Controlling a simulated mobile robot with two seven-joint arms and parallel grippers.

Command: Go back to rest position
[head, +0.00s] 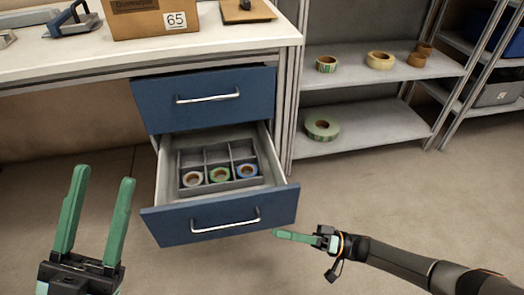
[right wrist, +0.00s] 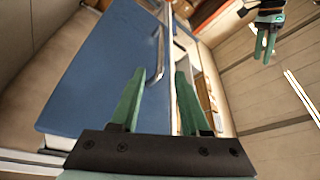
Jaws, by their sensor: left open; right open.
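My left gripper (head: 96,220) is open and empty at the lower left of the head view, its two green fingers pointing up, apart from the drawer. My right gripper (head: 280,235) shows side-on just right of and below the open lower drawer's front (head: 215,222). In the right wrist view the right gripper (right wrist: 163,88) has its green fingers apart with nothing between them. The drawer front (right wrist: 100,65) and its handle lie beyond the fingers there; whether they touch cannot be told. My left gripper also shows at the top right of that view (right wrist: 265,40).
The open drawer holds a divided tray with three tape rolls (head: 219,175) in its front compartments. The upper drawer (head: 207,98) is shut. A grey shelf (head: 365,130) at the right holds several tape rolls. A box (head: 150,18) stands on the worktop (head: 100,60). The floor in front is clear.

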